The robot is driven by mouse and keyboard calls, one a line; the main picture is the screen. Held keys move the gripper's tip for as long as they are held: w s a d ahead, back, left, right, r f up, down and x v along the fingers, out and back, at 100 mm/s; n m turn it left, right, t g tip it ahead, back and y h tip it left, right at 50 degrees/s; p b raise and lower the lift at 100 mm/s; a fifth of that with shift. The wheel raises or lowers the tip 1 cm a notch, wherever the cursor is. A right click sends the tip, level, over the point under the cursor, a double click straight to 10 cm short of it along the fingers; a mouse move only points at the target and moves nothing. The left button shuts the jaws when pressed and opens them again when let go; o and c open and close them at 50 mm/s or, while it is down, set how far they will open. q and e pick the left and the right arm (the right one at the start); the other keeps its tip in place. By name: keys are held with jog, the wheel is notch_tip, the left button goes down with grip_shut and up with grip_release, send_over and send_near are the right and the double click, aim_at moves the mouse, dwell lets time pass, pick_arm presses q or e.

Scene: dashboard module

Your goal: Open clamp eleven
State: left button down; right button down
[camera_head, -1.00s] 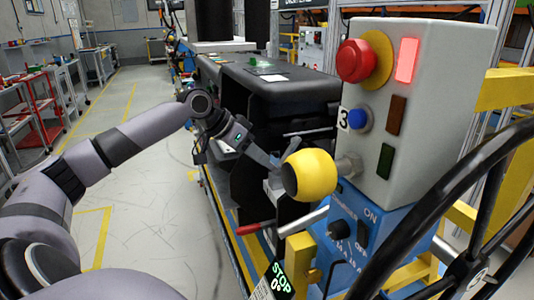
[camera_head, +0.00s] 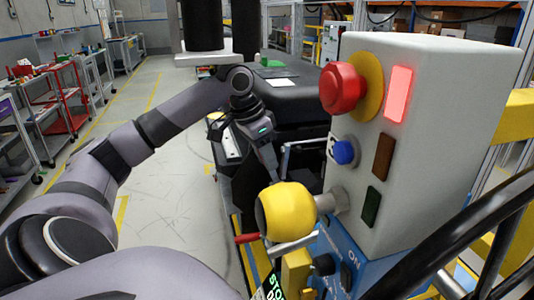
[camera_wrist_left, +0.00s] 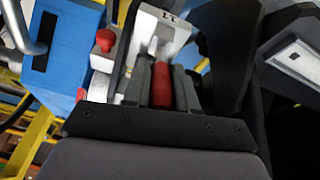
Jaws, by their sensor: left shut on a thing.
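In the left wrist view a red clamp handle (camera_wrist_left: 161,85) lies between the two dark fingers of my left gripper (camera_wrist_left: 161,88), which is shut on it. Behind it is the clamp's light metal block (camera_wrist_left: 168,22) with a small dark marking I cannot read surely. In the head view my left gripper (camera_head: 268,160) points downward just behind a yellow ball-shaped knob (camera_head: 285,210). The knob hides the fingertips and the held handle there. My right gripper is in neither view.
A grey control box (camera_head: 430,130) with a red button (camera_head: 340,88) and lit red lamp (camera_head: 399,94) stands close at right. A black wheel rim (camera_head: 470,225) is in front of it. A red-tipped lever (camera_head: 247,238) sticks out left below the knob.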

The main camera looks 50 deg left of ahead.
pick_arm(q)
jog(key=c, duration=0.9)
grip_release()
jog(key=shift+r, duration=0.1)
jog(key=shift+r, duration=0.3)
jog(key=shift+s+a+r+b, duration=0.15)
jog(key=shift+s+b, duration=0.1)
jog(key=shift+b, duration=0.05)
jog(key=s+a+b, duration=0.4)
jog(key=s+b, duration=0.7)
jog(key=b, duration=0.3)
jog(key=shift+a, duration=0.15)
